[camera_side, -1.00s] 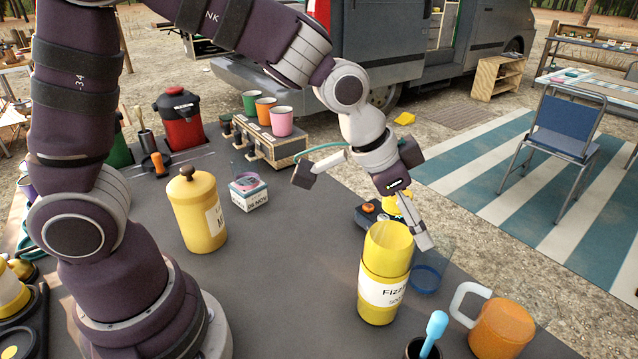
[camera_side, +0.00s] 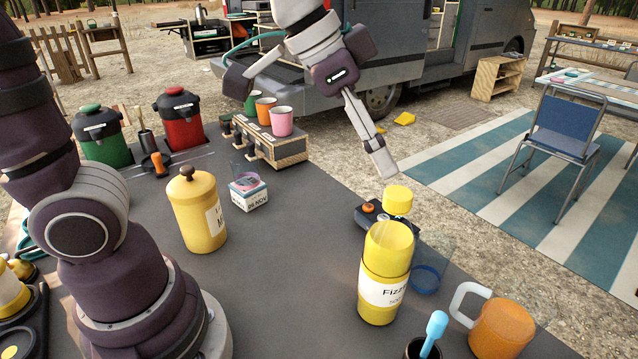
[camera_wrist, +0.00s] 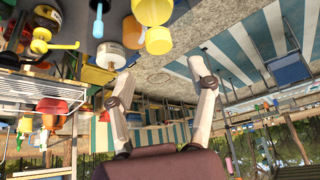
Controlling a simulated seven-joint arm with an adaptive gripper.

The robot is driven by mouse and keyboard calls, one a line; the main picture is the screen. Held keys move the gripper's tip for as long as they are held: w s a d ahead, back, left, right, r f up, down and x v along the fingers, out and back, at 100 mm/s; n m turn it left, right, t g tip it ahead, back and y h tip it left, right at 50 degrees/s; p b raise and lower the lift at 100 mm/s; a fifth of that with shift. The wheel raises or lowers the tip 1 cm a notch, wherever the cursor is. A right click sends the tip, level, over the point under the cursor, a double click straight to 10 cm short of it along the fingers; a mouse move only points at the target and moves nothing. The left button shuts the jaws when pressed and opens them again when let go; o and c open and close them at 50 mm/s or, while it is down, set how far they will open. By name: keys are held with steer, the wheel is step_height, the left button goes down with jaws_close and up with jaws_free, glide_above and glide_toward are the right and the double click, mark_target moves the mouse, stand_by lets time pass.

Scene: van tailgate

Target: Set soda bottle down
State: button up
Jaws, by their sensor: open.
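The soda bottle (camera_side: 382,290) is yellow with a white "Fizz" label and stands upright on the dark table in the side view. A yellow cap (camera_side: 397,200) shows above its body, and what lies between them looks clear. In the wrist view the bottle (camera_wrist: 153,10) is at the top edge, partly cut off. My gripper (camera_side: 308,128) is raised above and behind the bottle, clear of it. Its fingers are spread with nothing between them, as the wrist view also shows (camera_wrist: 158,75).
An orange mug (camera_side: 502,328) and a dark cup with a blue spoon (camera_side: 434,328) stand close to the bottle. A clear cup (camera_side: 427,270) is just right of it. A yellow canister (camera_side: 198,212) stands left. The table between canister and bottle is clear.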

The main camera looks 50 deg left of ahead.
steer(key=s+a+f+n+y, duration=0.3)
steer(key=s+a+n, duration=0.3)
steer(key=s+a, duration=0.2)
steer(key=shift+s+a+f, duration=0.25)
steer(key=shift+a+f, duration=0.1)
steer(key=shift+f, duration=0.25)
